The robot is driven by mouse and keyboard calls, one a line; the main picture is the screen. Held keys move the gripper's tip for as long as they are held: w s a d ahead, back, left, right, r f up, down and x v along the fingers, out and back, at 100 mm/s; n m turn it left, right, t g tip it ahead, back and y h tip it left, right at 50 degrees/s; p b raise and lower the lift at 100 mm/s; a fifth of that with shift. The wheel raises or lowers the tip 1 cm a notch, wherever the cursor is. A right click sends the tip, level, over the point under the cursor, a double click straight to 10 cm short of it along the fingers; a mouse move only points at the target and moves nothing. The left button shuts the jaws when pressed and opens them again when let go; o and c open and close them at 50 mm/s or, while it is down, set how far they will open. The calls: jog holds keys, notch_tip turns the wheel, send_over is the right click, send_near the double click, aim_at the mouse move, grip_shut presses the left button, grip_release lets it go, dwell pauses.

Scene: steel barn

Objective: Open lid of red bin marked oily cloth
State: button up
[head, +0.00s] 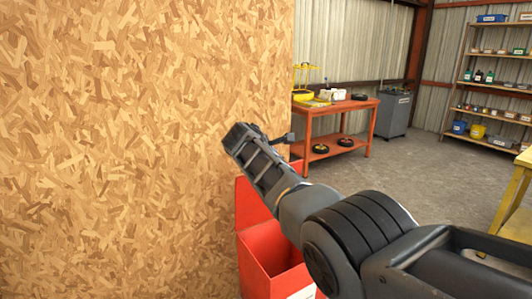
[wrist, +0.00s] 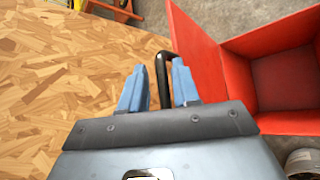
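The red bin (head: 268,262) stands low beside the wood-chip panel, below my arm. Its lid (head: 252,205) is raised, standing up next to the panel, and the bin's inside shows. The wrist view also shows the raised lid (wrist: 195,45) and the open bin (wrist: 270,82). A black bar handle (wrist: 163,75) is on the panel side of the lid. My gripper (wrist: 158,88) has its two blue fingers apart, with the handle between them, nearer the right finger. A gap shows on the left. In the head view my gripper (head: 238,136) is above the lid; its fingers are unclear.
The wood-chip panel (head: 140,150) fills the left, close to my gripper. An orange workbench (head: 335,108) and a grey cabinet (head: 394,112) stand behind. Shelves (head: 495,85) and a yellow table (head: 520,175) are at right. The concrete floor (head: 410,165) between is clear.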

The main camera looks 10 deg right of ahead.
jog(key=v, duration=0.7)
jog(key=shift+a+r, duration=0.15)
jog(key=shift+a, duration=0.1)
jog(key=shift+p, duration=0.3)
